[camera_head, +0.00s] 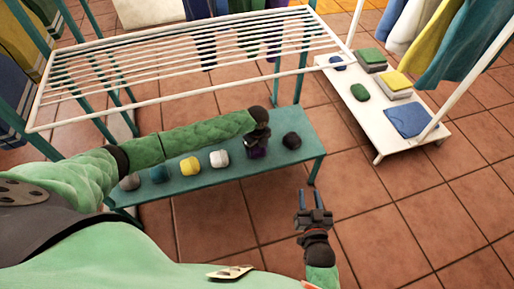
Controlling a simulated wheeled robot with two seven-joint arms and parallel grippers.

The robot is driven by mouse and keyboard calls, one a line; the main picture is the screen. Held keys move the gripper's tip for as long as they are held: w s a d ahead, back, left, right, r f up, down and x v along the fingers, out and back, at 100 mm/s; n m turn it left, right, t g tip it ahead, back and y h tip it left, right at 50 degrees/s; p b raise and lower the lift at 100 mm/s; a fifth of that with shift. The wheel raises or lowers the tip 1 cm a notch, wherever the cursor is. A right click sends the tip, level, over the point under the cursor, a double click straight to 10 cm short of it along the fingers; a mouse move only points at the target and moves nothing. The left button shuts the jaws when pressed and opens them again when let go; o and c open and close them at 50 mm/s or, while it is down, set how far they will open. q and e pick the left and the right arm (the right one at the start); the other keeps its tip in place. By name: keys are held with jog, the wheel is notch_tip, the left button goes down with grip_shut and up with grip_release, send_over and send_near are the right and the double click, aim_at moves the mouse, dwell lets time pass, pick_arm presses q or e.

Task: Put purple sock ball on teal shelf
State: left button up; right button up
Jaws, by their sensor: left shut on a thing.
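The teal shelf (308,160) is a low, long bench beneath the white drying rack. The purple sock ball (256,153) is small and dark, at my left gripper (257,148), toward the right part of the shelf. The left gripper is shut on it, and the jaws hide much of it. I cannot tell whether the ball touches the shelf top. My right gripper (311,200) is open and empty over the floor, in front of the shelf's right end, with its two fingers apart.
A white drying rack (190,60) spans behind. A white low shelf (392,138) with folded cloths is at right. Tiled floor is clear at front right.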

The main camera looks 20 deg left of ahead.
jog(key=shift+f, duration=0.15)
pick_arm(q)
jog(key=o, duration=1)
jog(key=shift+f, duration=0.1)
pick_arm(e)
jog(key=shift+f, duration=0.15)
jog(key=shift+s, duration=0.1)
pick_arm(q)
jog(key=shift+r, duration=0.4)
notch_tip(320, 180, up, 6)
jog(key=shift+f+p, duration=0.15)
jog(key=shift+p, duration=0.35)
notch_tip(320, 180, up, 6)
jog(key=shift+f+p, duration=0.1)
jog(key=shift+p, duration=0.2)
pick_arm(e)
jog(key=s+f+g, duration=0.3)
jog(key=s+f, duration=0.1)
jog(key=f, duration=0.4)
jog(key=s+f+g+h, duration=0.1)
jog(key=s+f+g, duration=0.2)
jog(key=s+f, duration=0.2)
notch_tip(320, 180, down, 4)
jog(key=shift+d+r, duration=0.1)
jog(key=shift+d, duration=0.35)
jog(key=shift+g, duration=0.3)
